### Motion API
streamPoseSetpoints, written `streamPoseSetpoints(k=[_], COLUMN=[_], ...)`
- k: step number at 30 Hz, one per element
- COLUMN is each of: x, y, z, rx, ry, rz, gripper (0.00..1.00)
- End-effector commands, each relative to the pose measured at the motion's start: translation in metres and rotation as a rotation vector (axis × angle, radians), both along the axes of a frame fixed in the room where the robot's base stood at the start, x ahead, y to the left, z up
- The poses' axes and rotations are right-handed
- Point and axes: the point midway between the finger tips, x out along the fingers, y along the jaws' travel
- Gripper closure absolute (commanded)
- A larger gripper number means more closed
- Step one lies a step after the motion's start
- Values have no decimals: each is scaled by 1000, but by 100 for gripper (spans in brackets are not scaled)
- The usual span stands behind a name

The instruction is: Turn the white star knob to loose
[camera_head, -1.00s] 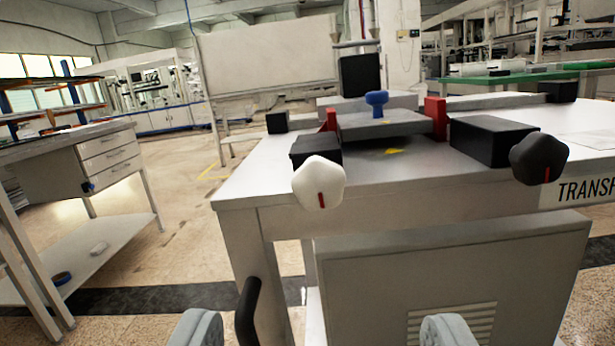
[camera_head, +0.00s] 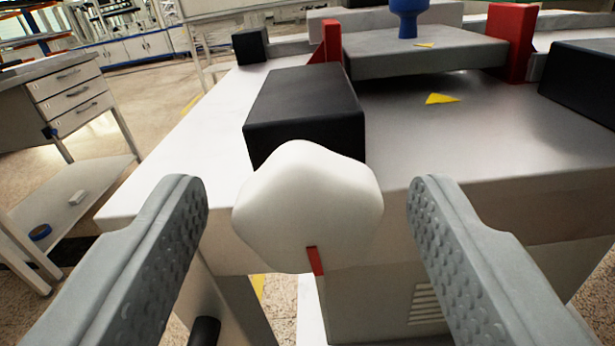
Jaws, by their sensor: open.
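The white star knob (camera_head: 308,203) sits at the front edge of the white table, on the front of a black block (camera_head: 305,108). A red mark (camera_head: 315,260) shows on the knob's lower edge, pointing down and slightly right. My gripper (camera_head: 308,200) is open, with one grey finger to the left of the knob and one to the right. A gap shows on both sides, and neither finger appears to touch the knob. The knob's shaft is hidden behind it.
Behind the knob, a grey plate (camera_head: 425,55) with a blue knob (camera_head: 408,15) sits between red blocks (camera_head: 510,40) on the table (camera_head: 185,150). Another black block (camera_head: 585,75) is at the right. A drawer bench (camera_head: 65,90) stands at the left, across open floor.

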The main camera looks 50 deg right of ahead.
Motion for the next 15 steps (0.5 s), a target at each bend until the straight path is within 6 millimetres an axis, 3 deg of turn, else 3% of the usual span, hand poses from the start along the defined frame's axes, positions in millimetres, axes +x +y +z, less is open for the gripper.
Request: streamPoseSetpoints(k=[8,15], x=[1,1], y=[-1,-1], z=[0,0], rx=[0,0], ry=[0,0], rz=[0,0], gripper=[40,85])
